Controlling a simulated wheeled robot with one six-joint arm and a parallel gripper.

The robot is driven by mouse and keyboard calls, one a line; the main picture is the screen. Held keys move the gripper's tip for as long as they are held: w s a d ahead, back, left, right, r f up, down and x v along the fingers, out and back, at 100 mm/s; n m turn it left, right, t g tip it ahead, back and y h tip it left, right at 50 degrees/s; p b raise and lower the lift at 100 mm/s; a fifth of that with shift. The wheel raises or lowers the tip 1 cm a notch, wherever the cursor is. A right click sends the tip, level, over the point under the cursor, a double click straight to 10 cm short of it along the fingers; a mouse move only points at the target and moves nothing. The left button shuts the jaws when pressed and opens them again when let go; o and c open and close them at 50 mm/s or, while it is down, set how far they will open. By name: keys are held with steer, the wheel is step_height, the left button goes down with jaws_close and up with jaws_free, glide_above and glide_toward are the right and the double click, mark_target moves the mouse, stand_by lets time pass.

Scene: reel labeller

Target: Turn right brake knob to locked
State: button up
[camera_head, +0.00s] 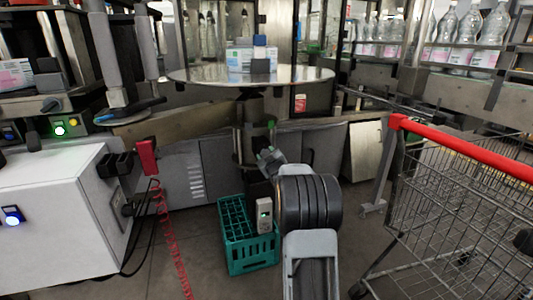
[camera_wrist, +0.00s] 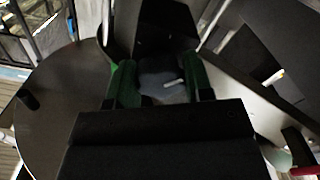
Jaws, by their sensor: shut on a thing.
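In the wrist view, a grey knob (camera_wrist: 160,80) with a short white mark sits between the two green-padded fingers of my gripper (camera_wrist: 164,86). The fingers are shut on its sides. The white mark lies nearly level, tilted slightly up to the right. I take this as the right brake knob, though no label shows. In the head view, my gripper (camera_head: 269,140) reaches under the round metal table, at the dark post below it. The knob cannot be made out there, hidden by my gripper and wrist. Any locked marking is not visible.
A round metal table (camera_head: 205,73) stands above my gripper. A teal crate (camera_head: 250,252) is on the floor below. A shopping cart (camera_head: 450,215) stands at right, a white cabinet (camera_head: 55,225) at left. A red handset (camera_head: 147,157) hangs by a coiled cord.

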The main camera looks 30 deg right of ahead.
steer(key=shift+m+p, duration=0.6)
steer(key=shift+m, duration=1.2)
steer(key=o, duration=0.9)
steer(key=p+v, duration=0.1)
steer(key=v, duration=1.2)
steer(key=shift+s+a+p, duration=0.15)
steer(key=shift+s+p, duration=0.15)
steer(key=shift+s, duration=0.05)
steer(key=shift+r, duration=0.1)
